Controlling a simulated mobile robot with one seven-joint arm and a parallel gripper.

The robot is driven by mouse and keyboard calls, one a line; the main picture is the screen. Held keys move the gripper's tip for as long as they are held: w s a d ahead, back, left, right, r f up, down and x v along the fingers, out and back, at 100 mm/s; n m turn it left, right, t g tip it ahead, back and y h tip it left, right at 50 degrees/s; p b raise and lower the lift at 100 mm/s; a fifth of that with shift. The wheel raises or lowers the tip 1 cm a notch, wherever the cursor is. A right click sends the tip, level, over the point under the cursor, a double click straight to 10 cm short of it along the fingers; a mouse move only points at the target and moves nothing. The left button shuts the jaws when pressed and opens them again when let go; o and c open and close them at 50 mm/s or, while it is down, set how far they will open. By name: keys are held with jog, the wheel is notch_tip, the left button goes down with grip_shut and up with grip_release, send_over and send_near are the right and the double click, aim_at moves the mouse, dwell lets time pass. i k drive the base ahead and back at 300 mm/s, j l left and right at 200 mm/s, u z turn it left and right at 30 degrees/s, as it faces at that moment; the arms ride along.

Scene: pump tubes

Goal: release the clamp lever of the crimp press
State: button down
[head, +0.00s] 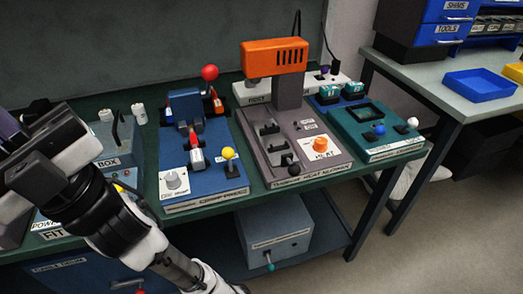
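The crimp press (206,186) is a blue machine on the green bench, with its label on the front edge. A lever with a red ball (209,73) stands up at its back right. A short lever with a yellow ball (228,153) sits at its front right, and a grey dial (171,180) at its front left. A red and white part (196,150) lies in the middle. I cannot read which lever is the clamp lever. My gripper (50,145) is left of the press, apart from it, at the picture's left edge. Its fingertips are not clear, so its opening cannot be told.
A grey heat machine with an orange head (273,57) stands close right of the press. A teal machine (374,133) is further right. A box with a dark lever (117,130) is on the left, partly behind my arm. A second table (430,80) holds blue bins.

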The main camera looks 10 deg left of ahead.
aim_at(228, 153)
jog(key=i+l, duration=0.1)
jog(key=l, duration=0.35)
jog(key=i+l, duration=0.1)
jog(key=l, duration=0.3)
jog(key=i+l, duration=0.1)
jog(key=l, duration=0.8)
jog(key=k+j, duration=0.1)
jog(key=j, duration=0.65)
